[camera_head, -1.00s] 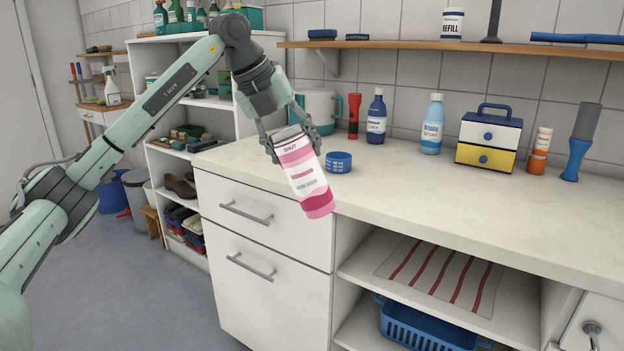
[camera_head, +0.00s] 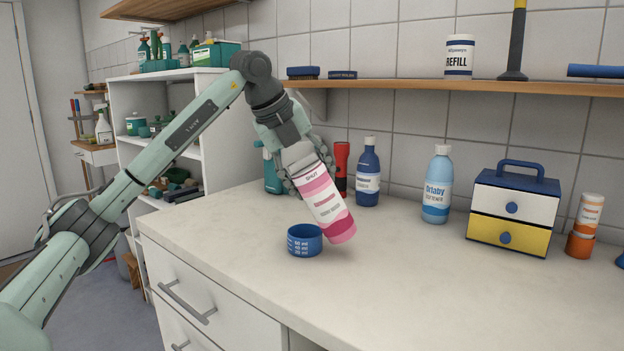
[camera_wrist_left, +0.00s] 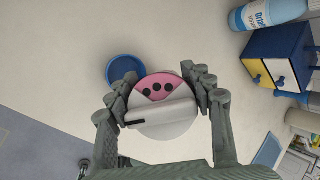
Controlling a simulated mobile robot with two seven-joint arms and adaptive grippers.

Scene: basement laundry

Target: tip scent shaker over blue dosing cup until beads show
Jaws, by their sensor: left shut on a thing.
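The scent shaker (camera_head: 325,208) is a pink and white cylinder with a striped label and the word SHUT near its upper end. My left gripper (camera_head: 303,168) is shut on its upper, capped end. The shaker leans, lid end up and left, pink base down and right, over the counter. The blue dosing cup (camera_head: 304,241) stands upright on the counter, left of the shaker's base. Its inside (camera_wrist_left: 124,69) looks plain blue, with no beads visible. My right gripper is out of view.
Behind the shaker stand a red torch (camera_head: 341,167), a dark blue bottle (camera_head: 368,172) and a light blue bottle (camera_head: 437,187). A small drawer box (camera_head: 513,210) and an orange-white container (camera_head: 585,226) stand to the right. The front counter (camera_head: 420,290) is clear.

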